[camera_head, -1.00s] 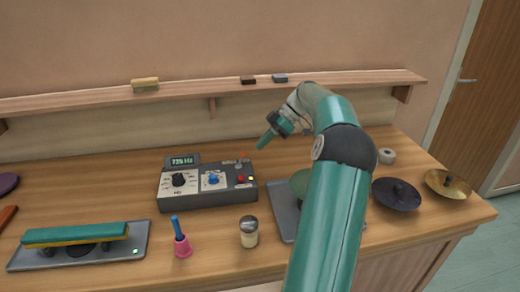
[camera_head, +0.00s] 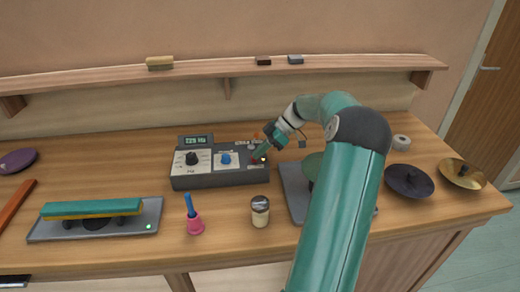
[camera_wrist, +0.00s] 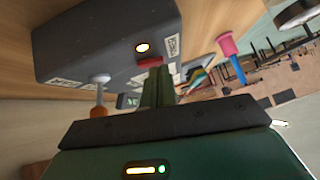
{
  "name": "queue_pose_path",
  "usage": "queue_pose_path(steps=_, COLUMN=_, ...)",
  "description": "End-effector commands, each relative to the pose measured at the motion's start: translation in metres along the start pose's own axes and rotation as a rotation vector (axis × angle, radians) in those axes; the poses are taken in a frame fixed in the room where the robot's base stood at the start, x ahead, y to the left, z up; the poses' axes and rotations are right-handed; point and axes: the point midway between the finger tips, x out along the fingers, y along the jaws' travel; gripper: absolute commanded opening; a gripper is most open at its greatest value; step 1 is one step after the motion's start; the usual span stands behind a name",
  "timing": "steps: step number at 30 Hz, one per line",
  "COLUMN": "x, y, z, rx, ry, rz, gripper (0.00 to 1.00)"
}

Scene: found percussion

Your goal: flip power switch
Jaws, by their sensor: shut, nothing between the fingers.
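A dark grey control box (camera_head: 225,180) with a lit display (camera_head: 195,141), a black knob (camera_head: 191,158) and a blue knob (camera_head: 226,159) stands on the bench. In the wrist view its panel (camera_wrist: 100,40) has a red switch or button (camera_wrist: 150,61), a lit round lamp (camera_wrist: 142,47) and a silver lever (camera_wrist: 100,78). My gripper (camera_head: 257,154) is at the right end of the box. Its shut, empty fingers (camera_wrist: 156,72) are at the red part and cover some of it; I cannot tell whether they touch.
A pink-and-blue item (camera_head: 195,220) and a shaker (camera_head: 260,210) stand in front of the box. A grey tray (camera_head: 140,224) lies front left. Dark (camera_head: 408,181) and brass cymbals (camera_head: 461,174) lie right. A shelf (camera_head: 200,75) runs behind.

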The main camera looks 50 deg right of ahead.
Motion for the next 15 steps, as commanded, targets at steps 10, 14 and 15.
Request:
queue_pose_path(steps=10, x=0.0056, y=-0.0033, z=0.0055, rx=-0.078, ry=0.002, rz=0.079, gripper=0.00)
queue_pose_path(steps=14, x=0.0062, y=-0.0028, z=0.0062, rx=-0.076, ry=0.001, rz=0.074, gripper=0.00)
queue_pose_path(steps=15, x=0.0065, y=-0.0028, z=0.0065, rx=-0.075, ry=0.001, rz=0.074, gripper=0.00)
